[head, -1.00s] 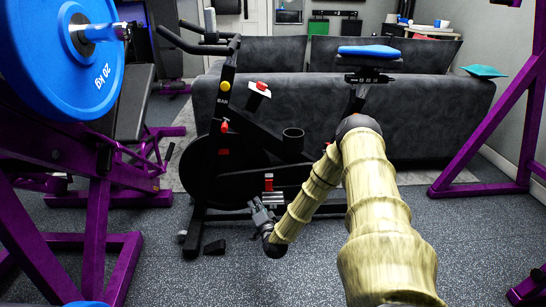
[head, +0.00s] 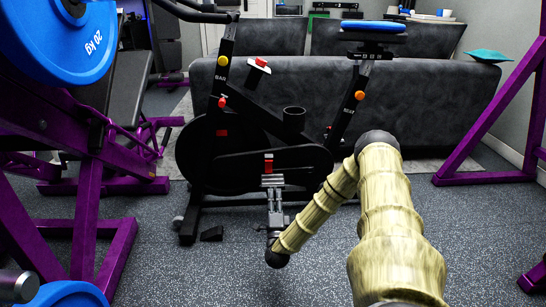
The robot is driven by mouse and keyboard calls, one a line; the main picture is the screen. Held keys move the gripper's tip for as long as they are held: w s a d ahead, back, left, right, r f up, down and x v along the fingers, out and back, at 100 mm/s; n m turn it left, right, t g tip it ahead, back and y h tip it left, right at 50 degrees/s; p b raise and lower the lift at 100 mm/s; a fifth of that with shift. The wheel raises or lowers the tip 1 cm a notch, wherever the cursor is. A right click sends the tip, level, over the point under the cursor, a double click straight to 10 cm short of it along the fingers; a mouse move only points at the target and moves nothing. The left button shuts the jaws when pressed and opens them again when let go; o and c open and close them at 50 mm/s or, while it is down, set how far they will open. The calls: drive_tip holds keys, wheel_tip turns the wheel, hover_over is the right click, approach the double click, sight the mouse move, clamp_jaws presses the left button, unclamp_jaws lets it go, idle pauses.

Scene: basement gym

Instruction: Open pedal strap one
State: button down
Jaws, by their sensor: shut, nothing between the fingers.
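A black exercise bike stands in the middle of the head view. Its lower pedal carries a red strap piece (head: 268,164), which shows just above and behind my gripper (head: 272,182). My gripper is shut and empty, its fingers pointing up and away toward this pedal. It hides most of the pedal body, and I cannot tell whether the fingers touch it. I cannot tell which is strap one.
A purple rack with blue weight plates (head: 70,45) stands close on the left. Another purple frame (head: 490,120) is on the right. A dark grey sofa (head: 430,105) is behind the bike. A small black block (head: 212,234) lies on the floor.

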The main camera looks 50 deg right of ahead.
sight(269, 158)
drive_tip(key=shift+b+x, duration=1.85)
drive_tip(key=shift+x, duration=4.7)
drive_tip(key=shift+r+p, duration=0.25)
drive_tip(key=shift+p, duration=0.05)
drive_tip(key=shift+w+d+r+y+p, duration=0.1)
drive_tip(key=shift+r+y+p, duration=0.2)
drive_tip(key=shift+p, duration=0.55)
drive_tip(key=shift+w+d+r+g+y+p, duration=0.15)
drive_tip(key=shift+g+y+p, duration=0.35)
drive_tip(key=shift+p, duration=0.75)
drive_tip(key=shift+w+d+g+p, duration=0.15)
drive_tip(key=shift+g+p, duration=0.15)
drive_tip(key=shift+p, duration=0.2)
drive_tip(key=shift+w+d, duration=0.25)
drive_tip(key=shift+d, duration=0.05)
drive_tip(key=shift+a, duration=0.1)
